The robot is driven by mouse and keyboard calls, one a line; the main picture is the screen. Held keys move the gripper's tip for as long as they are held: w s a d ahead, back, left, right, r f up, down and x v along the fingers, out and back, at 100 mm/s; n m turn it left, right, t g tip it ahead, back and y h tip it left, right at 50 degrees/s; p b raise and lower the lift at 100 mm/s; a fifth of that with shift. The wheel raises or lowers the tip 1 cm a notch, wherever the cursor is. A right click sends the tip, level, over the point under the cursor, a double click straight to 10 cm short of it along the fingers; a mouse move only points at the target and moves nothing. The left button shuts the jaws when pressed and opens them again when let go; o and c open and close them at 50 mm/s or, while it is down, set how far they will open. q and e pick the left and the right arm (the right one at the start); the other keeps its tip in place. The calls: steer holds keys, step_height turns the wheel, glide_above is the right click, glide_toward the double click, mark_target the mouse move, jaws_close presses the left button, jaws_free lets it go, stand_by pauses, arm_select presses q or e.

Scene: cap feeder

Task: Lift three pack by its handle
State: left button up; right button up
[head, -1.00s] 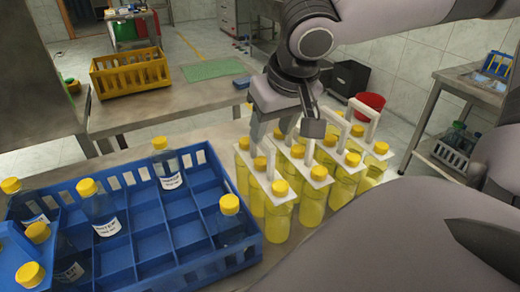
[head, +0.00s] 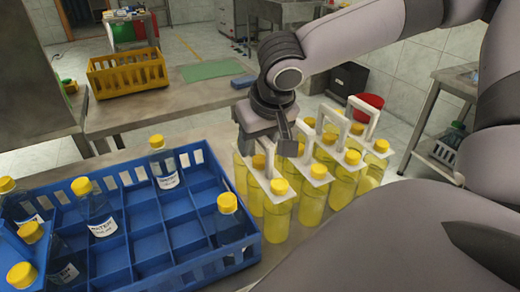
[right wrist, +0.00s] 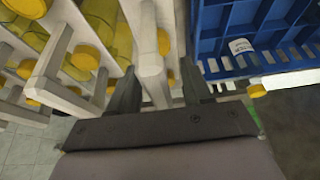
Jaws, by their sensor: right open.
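Several packs of yellow, yellow-capped bottles with white carriers and upright white handles stand side by side on the table. The other packs (head: 345,185) stand close on the right, handles up. My left gripper is not in view.
A blue divided crate (head: 180,277) with several dark bottles stands just left of the packs. A yellow crate (head: 128,75) and a green mat (head: 208,71) lie on the far table. A red bin (head: 369,105) is behind.

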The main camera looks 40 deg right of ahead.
jaws_close()
steer(key=shift+r, duration=0.15)
stand_by(1.2)
